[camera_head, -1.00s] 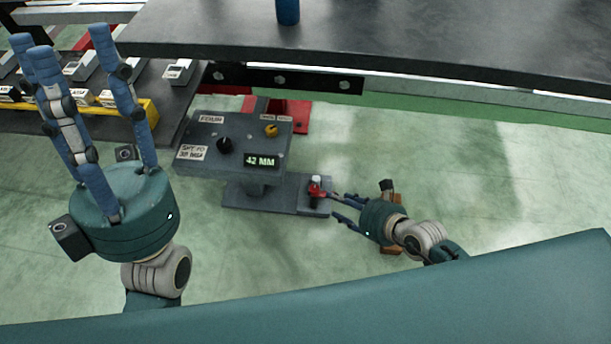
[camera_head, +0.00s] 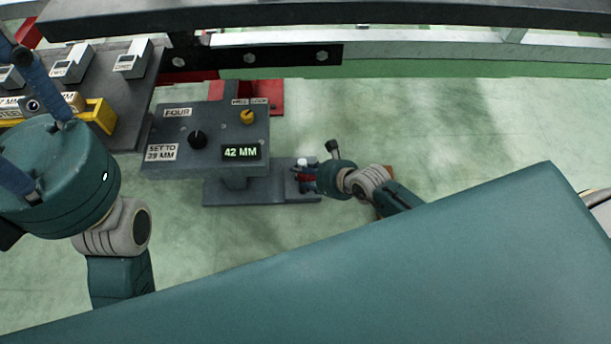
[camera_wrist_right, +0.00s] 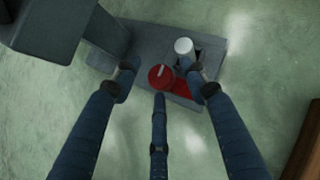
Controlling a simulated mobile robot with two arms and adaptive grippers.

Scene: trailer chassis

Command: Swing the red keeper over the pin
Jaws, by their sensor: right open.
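The red keeper (camera_wrist_right: 162,77) has a round red head with a pale slot and a red arm. It sits on the grey plate (camera_wrist_right: 212,60); a little of it shows in the head view (camera_head: 305,177). The pin (camera_wrist_right: 184,46) is a white-topped post beside the keeper; it also shows in the head view (camera_head: 301,162). The keeper does not cover its top. My right gripper (camera_wrist_right: 159,82) is open, with its fingers spread around the keeper; one fingertip is close to the pin. Contact is unclear. My left gripper (camera_head: 45,165) is raised at the left, its fingertips out of frame.
A grey control box (camera_head: 215,125) reads 42 MM and carries a black knob (camera_head: 197,138) and a yellow knob (camera_head: 247,117). A dark beam (camera_head: 330,12) crosses the top. An orange-brown block (camera_wrist_right: 305,145) lies to the right. Green floor is clear on the right.

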